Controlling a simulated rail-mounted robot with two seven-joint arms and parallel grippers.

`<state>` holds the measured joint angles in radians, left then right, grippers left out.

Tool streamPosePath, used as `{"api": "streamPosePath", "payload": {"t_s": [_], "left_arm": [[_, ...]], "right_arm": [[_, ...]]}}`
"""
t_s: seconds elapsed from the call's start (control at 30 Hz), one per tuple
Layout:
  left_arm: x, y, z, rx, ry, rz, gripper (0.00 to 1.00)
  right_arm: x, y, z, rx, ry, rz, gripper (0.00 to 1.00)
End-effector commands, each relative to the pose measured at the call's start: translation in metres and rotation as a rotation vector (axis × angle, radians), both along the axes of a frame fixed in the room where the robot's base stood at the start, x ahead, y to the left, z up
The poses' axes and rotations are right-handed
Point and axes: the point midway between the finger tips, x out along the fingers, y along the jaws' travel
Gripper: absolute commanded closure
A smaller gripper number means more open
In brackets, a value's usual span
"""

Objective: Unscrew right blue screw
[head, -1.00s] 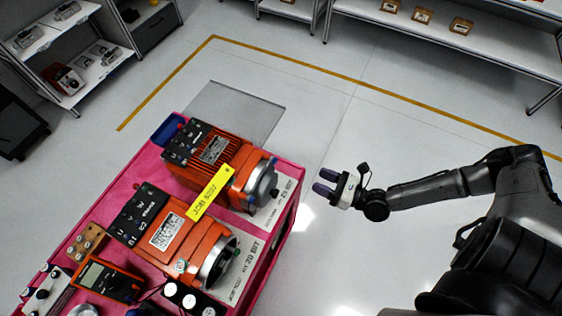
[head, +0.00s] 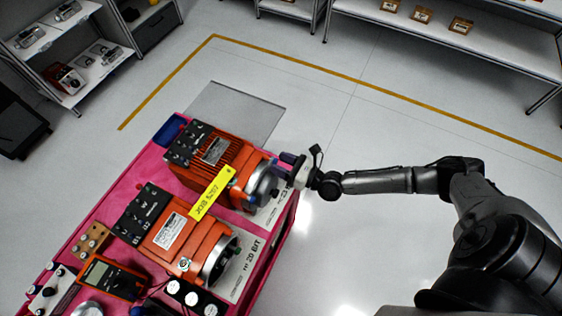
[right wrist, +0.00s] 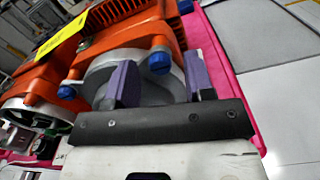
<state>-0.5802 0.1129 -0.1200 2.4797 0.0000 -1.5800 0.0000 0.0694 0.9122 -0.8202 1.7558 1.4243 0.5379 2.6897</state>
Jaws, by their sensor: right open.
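Two orange servo motors lie on the pink cart top, a far one (head: 225,150) and a near one (head: 185,240). My right gripper (head: 280,165) is at the silver end of the far motor. In the right wrist view its two purple fingers (right wrist: 160,82) are apart, with a blue screw (right wrist: 157,62) showing between and just beyond them. I cannot tell whether they touch it. My left gripper is not in view.
A yellow tag (head: 212,193) lies between the motors. A multimeter (head: 110,278) and small parts crowd the cart's (head: 130,180) near left side. A white printed sheet (head: 245,260) lies by the motor ends. The floor right of the cart is clear.

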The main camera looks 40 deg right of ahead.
Motion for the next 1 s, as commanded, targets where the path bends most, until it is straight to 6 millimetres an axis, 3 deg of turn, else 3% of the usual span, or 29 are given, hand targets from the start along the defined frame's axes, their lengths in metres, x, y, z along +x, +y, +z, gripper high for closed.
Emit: {"api": "streamPosePath", "payload": {"t_s": [0.37, 0.87, 1.0], "left_arm": [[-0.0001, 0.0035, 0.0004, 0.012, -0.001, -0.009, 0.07], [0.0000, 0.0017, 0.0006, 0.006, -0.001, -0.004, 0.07], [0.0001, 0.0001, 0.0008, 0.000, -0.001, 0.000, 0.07]], "right_arm": [[0.0033, 0.0017, -0.0003, 0.000, 0.001, 0.001, 0.52], [0.0031, 0.0015, -0.0002, 0.000, 0.001, 0.000, 0.97], [0.0031, 0.0015, -0.0002, -0.002, 0.000, 0.000, 1.00]]}}
